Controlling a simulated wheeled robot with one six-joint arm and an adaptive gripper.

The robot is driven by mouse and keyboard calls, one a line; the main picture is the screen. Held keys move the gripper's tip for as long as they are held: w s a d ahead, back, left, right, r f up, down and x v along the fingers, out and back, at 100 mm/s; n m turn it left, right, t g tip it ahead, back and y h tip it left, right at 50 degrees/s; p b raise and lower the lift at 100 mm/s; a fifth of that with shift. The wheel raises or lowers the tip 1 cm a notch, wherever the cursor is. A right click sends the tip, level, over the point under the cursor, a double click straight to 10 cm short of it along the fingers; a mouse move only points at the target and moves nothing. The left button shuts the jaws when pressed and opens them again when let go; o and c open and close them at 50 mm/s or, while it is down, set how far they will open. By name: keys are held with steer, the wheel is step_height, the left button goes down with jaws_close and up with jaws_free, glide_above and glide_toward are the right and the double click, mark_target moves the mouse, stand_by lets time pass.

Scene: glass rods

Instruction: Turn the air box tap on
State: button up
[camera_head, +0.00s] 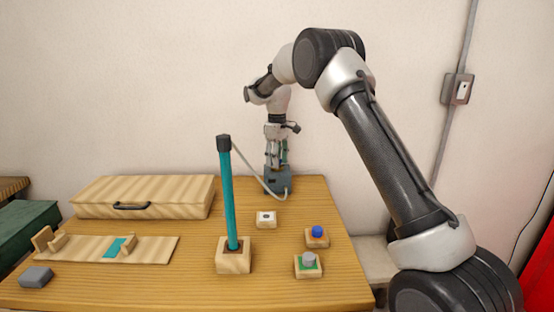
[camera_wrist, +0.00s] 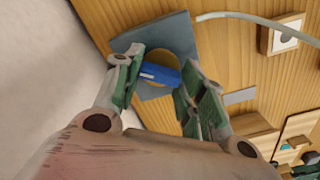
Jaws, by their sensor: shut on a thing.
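The blue-grey air box (camera_head: 280,182) stands at the back right of the wooden table, with a pale hose (camera_head: 258,177) running from it. In the wrist view the air box (camera_wrist: 172,27) lies below my fingers, and its blue tap (camera_wrist: 160,74) sits between them. My gripper (camera_head: 276,162) points straight down over the air box. In the wrist view my gripper (camera_wrist: 158,70) has a finger on either side of the tap and is shut on it. In the head view the tap is hidden by my fingers.
A tall teal rod (camera_head: 230,195) with a dark cap stands upright in a wooden block (camera_head: 234,262). Small blocks with a blue knob (camera_head: 317,232) and a grey knob (camera_head: 308,259) are at the front right. A wooden case (camera_head: 150,197) lies at the left. The wall is close behind.

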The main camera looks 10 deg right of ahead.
steer(key=n, duration=0.3)
steer(key=shift+n, duration=2)
steer(key=o, duration=1)
step_height(320, 180, up, 12)
